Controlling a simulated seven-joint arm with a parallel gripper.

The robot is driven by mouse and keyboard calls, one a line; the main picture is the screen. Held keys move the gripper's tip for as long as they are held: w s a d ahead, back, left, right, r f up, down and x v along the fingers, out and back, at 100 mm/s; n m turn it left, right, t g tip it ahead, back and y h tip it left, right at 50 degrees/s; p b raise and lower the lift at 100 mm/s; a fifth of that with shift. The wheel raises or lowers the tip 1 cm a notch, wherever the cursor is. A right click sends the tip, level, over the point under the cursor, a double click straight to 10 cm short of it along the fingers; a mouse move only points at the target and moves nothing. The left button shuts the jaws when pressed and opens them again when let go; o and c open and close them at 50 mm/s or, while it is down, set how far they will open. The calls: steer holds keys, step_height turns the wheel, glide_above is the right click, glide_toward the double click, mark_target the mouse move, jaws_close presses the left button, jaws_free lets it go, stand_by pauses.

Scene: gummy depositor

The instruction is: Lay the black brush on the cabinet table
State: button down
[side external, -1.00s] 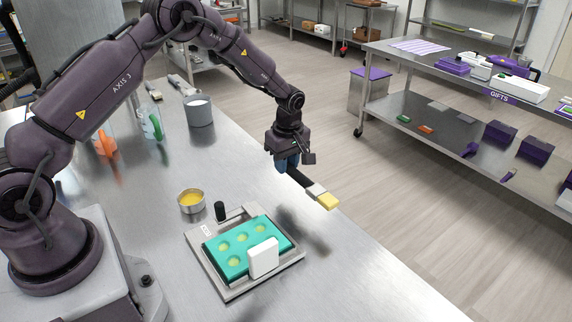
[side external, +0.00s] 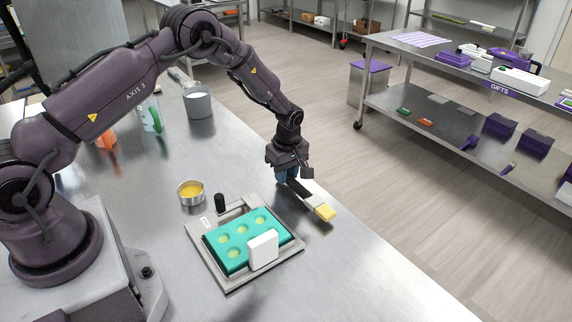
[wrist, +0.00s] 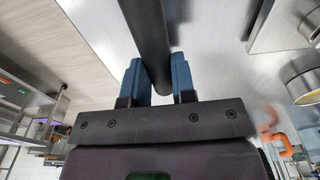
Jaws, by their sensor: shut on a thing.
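The black brush (side external: 298,187) has a dark handle, a metal ferrule and a yellow tip at its right end. My gripper (side external: 286,173) is shut on its handle and holds it above the steel cabinet table (side external: 365,268), near the table's right edge. In the wrist view the dark handle (wrist: 148,35) runs between the two blue fingers of my gripper (wrist: 159,80). The brush tip is out of the wrist view. The tip looks close to the tabletop in the side view; I cannot tell whether it touches.
A teal mold (side external: 250,235) sits in a metal frame with a white block (side external: 263,249) on it, left of the brush. A small cup of yellow liquid (side external: 191,193) and a grey pot (side external: 199,105) stand behind. Bare table lies in front of the mold.

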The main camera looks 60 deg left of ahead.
steer(key=shift+f, duration=0.3)
steer(key=c, duration=0.9)
jaws_free()
steer(key=shift+o, duration=0.2)
step_height(320, 180, up, 13)
steer(key=d, duration=0.1)
